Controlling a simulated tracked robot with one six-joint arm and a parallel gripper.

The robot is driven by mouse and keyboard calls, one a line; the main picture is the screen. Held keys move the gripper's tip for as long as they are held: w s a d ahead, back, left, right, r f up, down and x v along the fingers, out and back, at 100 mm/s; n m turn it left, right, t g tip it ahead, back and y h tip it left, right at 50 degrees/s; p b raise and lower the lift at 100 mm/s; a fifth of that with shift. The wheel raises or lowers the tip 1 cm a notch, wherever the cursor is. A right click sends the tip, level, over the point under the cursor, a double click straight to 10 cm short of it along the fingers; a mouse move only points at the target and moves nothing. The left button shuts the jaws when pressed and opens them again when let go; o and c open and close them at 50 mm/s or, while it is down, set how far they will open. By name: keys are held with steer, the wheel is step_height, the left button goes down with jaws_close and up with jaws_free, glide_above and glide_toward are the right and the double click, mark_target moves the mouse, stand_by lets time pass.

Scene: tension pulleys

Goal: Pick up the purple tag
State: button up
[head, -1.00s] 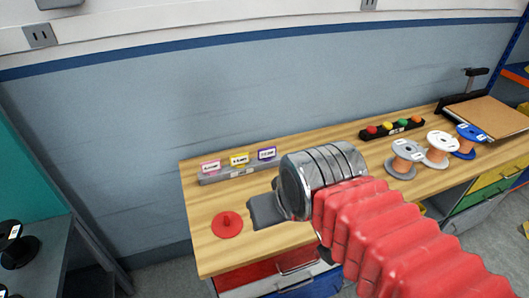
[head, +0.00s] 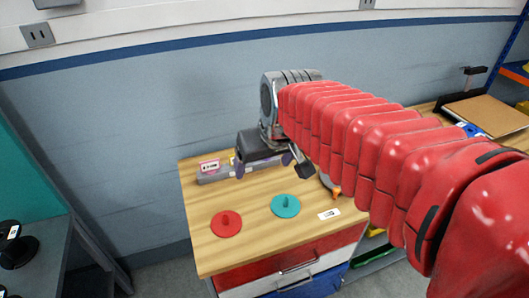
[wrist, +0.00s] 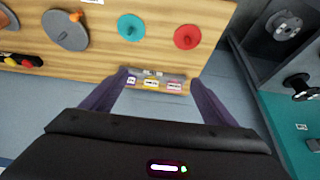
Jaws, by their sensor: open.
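The purple tag (wrist: 132,81) stands at the left end of a grey rack (wrist: 160,74) in the wrist view, beside a yellow tag (wrist: 152,84) and a pink tag (wrist: 174,86). In the head view my gripper hides the purple tag; the pink tag (head: 210,166) shows on the rack (head: 213,177). My gripper (head: 265,166) is open and empty at the rack. In the wrist view its two fingers reach to either side of the row of tags, and the purple tag is close to the left finger.
A red disc with a knob (head: 227,223) and a teal one (head: 286,205) lie on the wooden bench (head: 255,245) in front of the rack. A white label (head: 329,214) lies to their right. The blue-grey wall (head: 130,140) rises close behind the rack.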

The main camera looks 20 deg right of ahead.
steer(key=w+d+f, duration=0.4)
steer(key=w, duration=0.5)
steer(key=w+d+f, duration=0.4)
steer(key=w, duration=0.5)
steer(key=w+d+f, duration=0.4)
steer(key=w+f, duration=0.1)
steer(key=w, duration=0.4)
steer(key=shift+d+g, duration=0.3)
steer(key=shift+d, duration=0.1)
steer(key=shift+x, duration=4.35)
steer(key=shift+f, duration=0.1)
steer(key=shift+x, duration=2.5)
steer(key=shift+s+f, duration=0.1)
steer(key=shift+s, duration=0.1)
